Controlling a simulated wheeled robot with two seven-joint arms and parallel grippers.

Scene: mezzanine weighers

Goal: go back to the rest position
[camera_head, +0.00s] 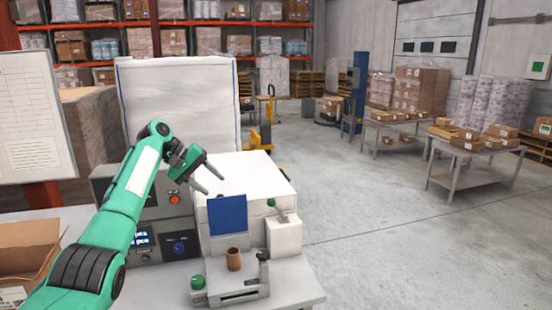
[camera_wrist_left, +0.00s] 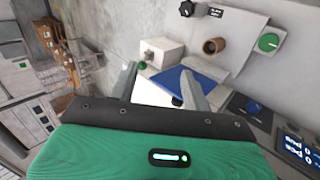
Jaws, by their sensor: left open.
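My left arm comes in from the left in the head view, and its green gripper (camera_head: 214,182) is raised above the white bench. It is open, with its two fingers apart and nothing between them. In the left wrist view the open fingers (camera_wrist_left: 165,92) point toward the white machine with the blue panel. My right gripper is not in view.
A white machine with a blue panel (camera_head: 227,215) stands on the bench. A cardboard box (camera_head: 30,255) is at the left. Open floor (camera_head: 370,240) lies to the right.

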